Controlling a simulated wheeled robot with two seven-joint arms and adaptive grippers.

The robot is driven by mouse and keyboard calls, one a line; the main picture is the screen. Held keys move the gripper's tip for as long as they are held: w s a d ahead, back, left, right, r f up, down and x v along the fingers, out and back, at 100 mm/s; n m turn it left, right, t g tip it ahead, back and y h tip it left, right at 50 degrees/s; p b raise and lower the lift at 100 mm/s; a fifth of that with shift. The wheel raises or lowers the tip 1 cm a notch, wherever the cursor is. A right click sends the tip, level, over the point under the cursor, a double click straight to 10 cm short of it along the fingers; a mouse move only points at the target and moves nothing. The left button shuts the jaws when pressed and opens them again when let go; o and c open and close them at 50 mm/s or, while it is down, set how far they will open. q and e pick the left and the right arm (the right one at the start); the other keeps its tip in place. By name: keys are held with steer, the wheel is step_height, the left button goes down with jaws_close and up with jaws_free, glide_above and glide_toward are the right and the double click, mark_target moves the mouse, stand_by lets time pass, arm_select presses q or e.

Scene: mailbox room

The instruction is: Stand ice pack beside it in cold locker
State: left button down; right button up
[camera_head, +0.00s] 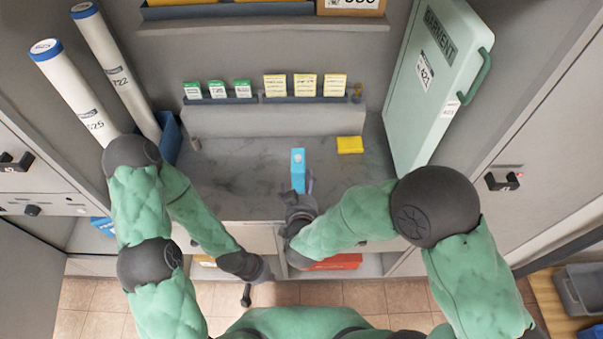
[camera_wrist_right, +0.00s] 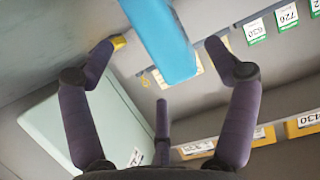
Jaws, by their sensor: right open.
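A light-blue upright block (camera_head: 298,160), which looks like the ice pack, is on the grey counter (camera_head: 225,185). My right gripper (camera_head: 300,192) is directly in front of it. In the right wrist view the blue block (camera_wrist_right: 162,40) shows between the spread fingers of my right gripper (camera_wrist_right: 160,60), apart from them. The right gripper is open. My left gripper (camera_head: 246,294) hangs low in front of the counter, away from the block; its fingers are too small to read. I cannot make out which compartment is the cold locker.
A yellow box (camera_head: 350,145) lies on the counter right of the block. A pale green garment case (camera_head: 435,85) leans at the right. White tubes (camera_head: 80,90) stand at the left. Small green and yellow cards (camera_head: 275,87) line a rail behind. The counter's left part is mostly clear.

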steer(key=x, duration=0.2)
steer(key=shift+w+f+b, duration=0.2)
steer(key=shift+w+b, duration=0.05)
steer(key=shift+b, duration=0.05)
steer(key=b+x, duration=0.2)
steer(key=x, duration=0.2)
steer(key=shift+w+d+f, duration=0.1)
steer(key=shift+w+f, duration=0.2)
steer(key=shift+f, duration=0.05)
steer(key=shift+w, duration=0.25)
steer(key=shift+c, duration=0.3)
steer(key=c, duration=1.4)
steer(key=shift+r, duration=0.1)
steer(key=shift+c, duration=1.2)
steer(key=shift+r, duration=0.1)
